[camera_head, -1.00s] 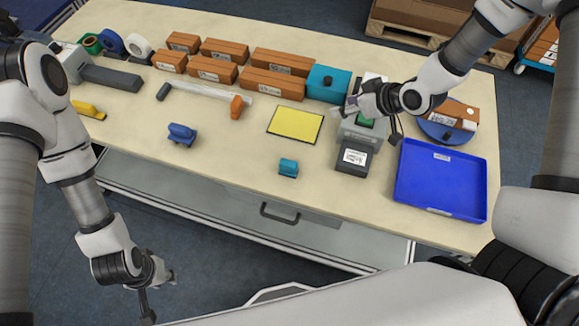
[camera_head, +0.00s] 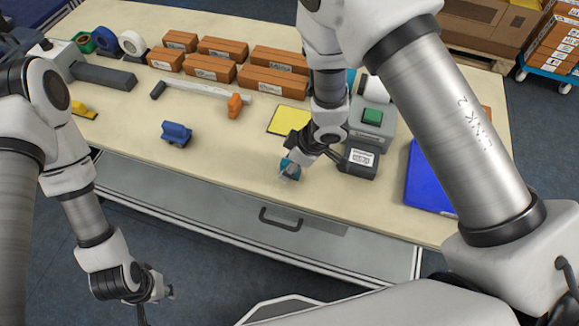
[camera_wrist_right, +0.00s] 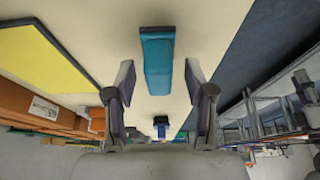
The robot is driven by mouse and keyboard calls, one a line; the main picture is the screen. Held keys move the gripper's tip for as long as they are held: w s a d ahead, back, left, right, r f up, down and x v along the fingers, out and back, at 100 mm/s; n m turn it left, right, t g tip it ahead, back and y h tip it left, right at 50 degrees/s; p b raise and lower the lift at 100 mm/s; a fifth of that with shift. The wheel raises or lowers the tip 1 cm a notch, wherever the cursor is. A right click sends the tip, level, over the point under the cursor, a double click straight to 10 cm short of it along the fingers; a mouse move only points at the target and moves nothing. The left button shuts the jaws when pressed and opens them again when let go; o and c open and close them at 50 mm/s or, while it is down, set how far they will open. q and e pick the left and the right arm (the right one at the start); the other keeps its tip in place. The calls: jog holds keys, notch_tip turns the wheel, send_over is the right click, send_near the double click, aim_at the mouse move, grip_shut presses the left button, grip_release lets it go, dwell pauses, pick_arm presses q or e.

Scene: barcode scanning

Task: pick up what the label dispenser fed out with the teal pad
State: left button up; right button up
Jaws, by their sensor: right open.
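The teal pad (camera_head: 289,169) is a small block on the table near its front edge. In the right wrist view the teal pad (camera_wrist_right: 158,62) lies between the fingers of my right gripper (camera_wrist_right: 159,80). This gripper is open, one finger on each side, with gaps showing. In the head view my right gripper (camera_head: 291,172) is over the pad and partly covers it. The label dispenser (camera_head: 385,122) is grey with a green button (camera_head: 372,116). A white printed label (camera_head: 361,157) shows on its dark front part. My left gripper (camera_head: 160,290) hangs low, away from the table; its fingers are unclear.
A yellow mat (camera_head: 286,120) lies behind the pad. A blue tray (camera_head: 428,182) at right is partly hidden by my arm. A blue handled block (camera_head: 176,134) and an orange one (camera_head: 235,105) stand left. Brown boxes (camera_head: 272,82) line the back. The table front between them is clear.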

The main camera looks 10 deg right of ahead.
jog(key=shift+d+f, duration=0.1)
jog(key=c, duration=0.3)
grip_shut()
